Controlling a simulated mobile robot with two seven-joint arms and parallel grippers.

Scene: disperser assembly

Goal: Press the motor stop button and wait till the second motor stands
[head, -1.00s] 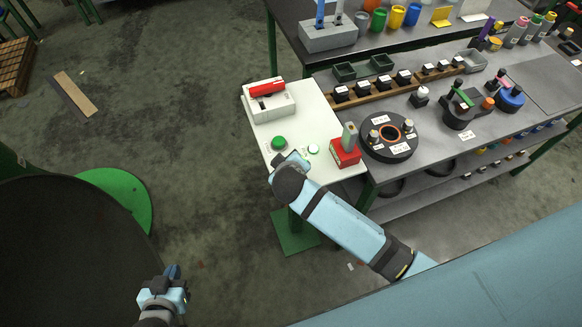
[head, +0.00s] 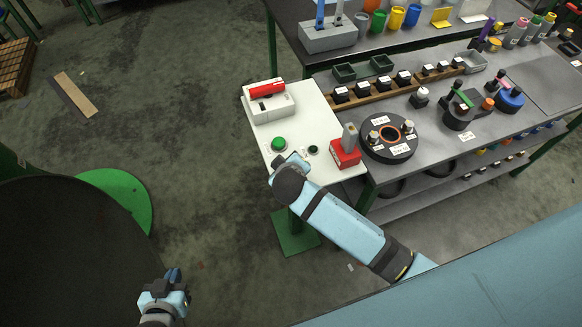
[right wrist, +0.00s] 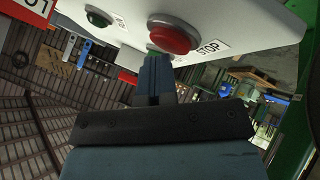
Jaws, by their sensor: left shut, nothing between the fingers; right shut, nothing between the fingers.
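The red stop button (right wrist: 172,38), beside a STOP label (right wrist: 212,48), shows large in the right wrist view. My right gripper (right wrist: 155,62) is shut and empty, with its fingertips at the button's rim. I cannot tell whether they touch it. In the head view my right gripper (head: 293,162) is over the front of the white panel (head: 310,115) and hides the stop button. A green button (head: 279,144) and a small dark lamp (head: 313,149) are on the panel. My left gripper (head: 172,290) is shut and empty at lower left, away from the panel. No motor is clearly identifiable.
A white box with a red bar (head: 267,90) stands on the panel's back. A red block with a grey top (head: 346,152) and a round black fixture (head: 390,150) stand to the right. Floor to the left is mostly clear.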

